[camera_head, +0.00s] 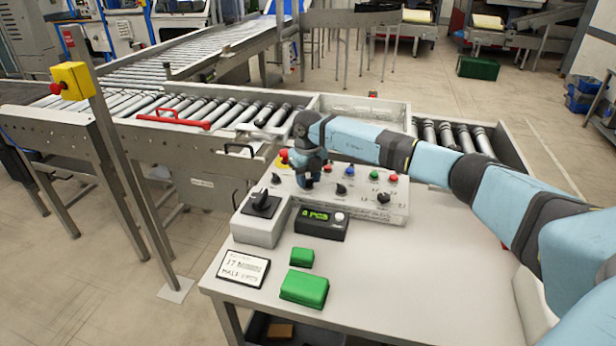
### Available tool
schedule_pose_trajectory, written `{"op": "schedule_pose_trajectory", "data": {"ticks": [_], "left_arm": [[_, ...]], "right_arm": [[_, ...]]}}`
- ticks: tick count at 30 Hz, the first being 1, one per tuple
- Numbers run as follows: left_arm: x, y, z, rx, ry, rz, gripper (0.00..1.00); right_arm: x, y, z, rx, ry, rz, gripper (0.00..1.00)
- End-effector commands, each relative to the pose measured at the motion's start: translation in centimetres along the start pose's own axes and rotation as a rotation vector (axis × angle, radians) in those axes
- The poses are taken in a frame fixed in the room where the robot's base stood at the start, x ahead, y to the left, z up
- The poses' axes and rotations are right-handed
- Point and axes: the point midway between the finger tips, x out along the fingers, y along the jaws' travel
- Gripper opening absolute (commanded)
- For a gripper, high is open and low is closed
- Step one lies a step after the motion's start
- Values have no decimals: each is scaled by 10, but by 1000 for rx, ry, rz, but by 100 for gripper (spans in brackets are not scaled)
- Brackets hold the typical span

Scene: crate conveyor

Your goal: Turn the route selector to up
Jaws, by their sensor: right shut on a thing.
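A pale control panel (363,207) stands at the back of the table, with several black selector knobs and coloured buttons. One black knob (341,188) shows right of my gripper, another (384,198) further right, and one (276,179) to the left. My right gripper (308,184) points down onto the panel between the left and middle knobs and is shut on a knob there. The gripper hides that knob, so its pointing direction and label cannot be read. My left gripper is out of view.
A grey box with a large black rotary switch (263,203), a counter display (320,224), a label card (243,268) and two green blocks (304,288) occupy the table's left part. Roller conveyors (190,117) run behind. The table's right part (430,270) is clear.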

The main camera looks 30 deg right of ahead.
Motion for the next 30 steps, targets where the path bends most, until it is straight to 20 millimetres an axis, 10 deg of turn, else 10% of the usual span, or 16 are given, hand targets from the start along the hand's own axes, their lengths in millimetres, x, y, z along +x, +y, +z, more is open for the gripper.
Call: {"op": "schedule_pose_trajectory", "data": {"ticks": [12, 13, 16, 30], "left_arm": [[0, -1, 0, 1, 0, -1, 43], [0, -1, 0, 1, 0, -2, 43], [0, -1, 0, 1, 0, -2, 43], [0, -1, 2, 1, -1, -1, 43]], "right_arm": [[-1, 0, 0, 5, -1, 0, 12], [-1, 0, 0, 5, -1, 0, 43], [0, 0, 0, 5, -1, 0, 62], [-23, 0, 1, 3, -4, 1, 62]]}}
